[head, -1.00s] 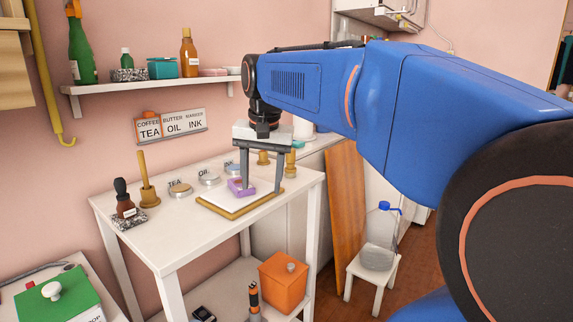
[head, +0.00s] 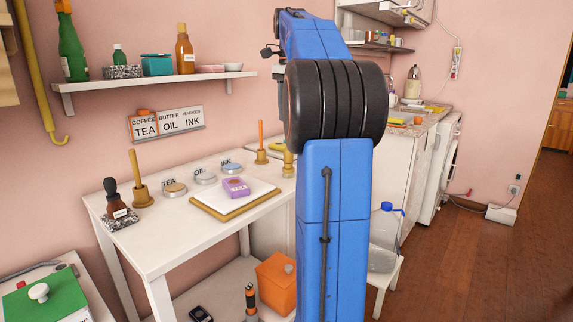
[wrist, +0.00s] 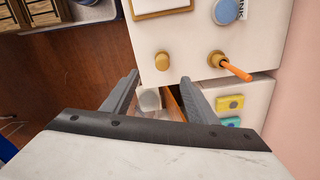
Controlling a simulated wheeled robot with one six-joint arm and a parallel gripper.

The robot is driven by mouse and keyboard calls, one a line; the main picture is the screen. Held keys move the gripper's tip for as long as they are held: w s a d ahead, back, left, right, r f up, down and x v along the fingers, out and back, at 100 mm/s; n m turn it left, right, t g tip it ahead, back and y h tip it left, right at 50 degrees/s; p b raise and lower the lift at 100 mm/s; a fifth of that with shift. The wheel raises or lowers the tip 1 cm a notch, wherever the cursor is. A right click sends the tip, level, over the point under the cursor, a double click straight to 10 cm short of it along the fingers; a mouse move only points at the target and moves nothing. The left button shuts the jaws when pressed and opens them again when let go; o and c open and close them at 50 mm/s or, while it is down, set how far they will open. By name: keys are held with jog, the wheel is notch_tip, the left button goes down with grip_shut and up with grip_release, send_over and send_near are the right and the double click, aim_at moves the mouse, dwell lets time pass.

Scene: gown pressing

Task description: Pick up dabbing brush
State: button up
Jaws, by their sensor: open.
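Two upright sticks could be the dabbing brush; I cannot tell which. An orange-handled one (head: 261,138) stands in a brass holder (head: 261,157) at the white table's back right, by the INK tin. A tan-handled one (head: 137,172) stands in a brass holder at the left, by TEA. In the wrist view the orange handle (wrist: 236,70) leans out of its holder (wrist: 217,58), right of my fingers. My gripper (wrist: 160,78) is open and empty, with a small brass piece (wrist: 162,61) just beyond its fingertips. My arm hides the gripper's fingers in the head view.
A purple block (head: 236,187) lies on a cream board (head: 212,205) on the table. Tins marked TEA (head: 174,190), OIL (head: 205,178) and INK (head: 232,168) stand behind. A dark-topped brown bottle (head: 114,201) is at the left. A counter with sponges is at the right.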

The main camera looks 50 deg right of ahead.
notch_tip(320, 180, down, 11)
jog(key=shift+f, duration=0.15)
jog(key=shift+w+f, duration=0.15)
jog(key=shift+f, duration=1.2)
jog(key=shift+w+f, duration=0.15)
jog(key=shift+f, duration=1.2)
jog(key=c, duration=1.2)
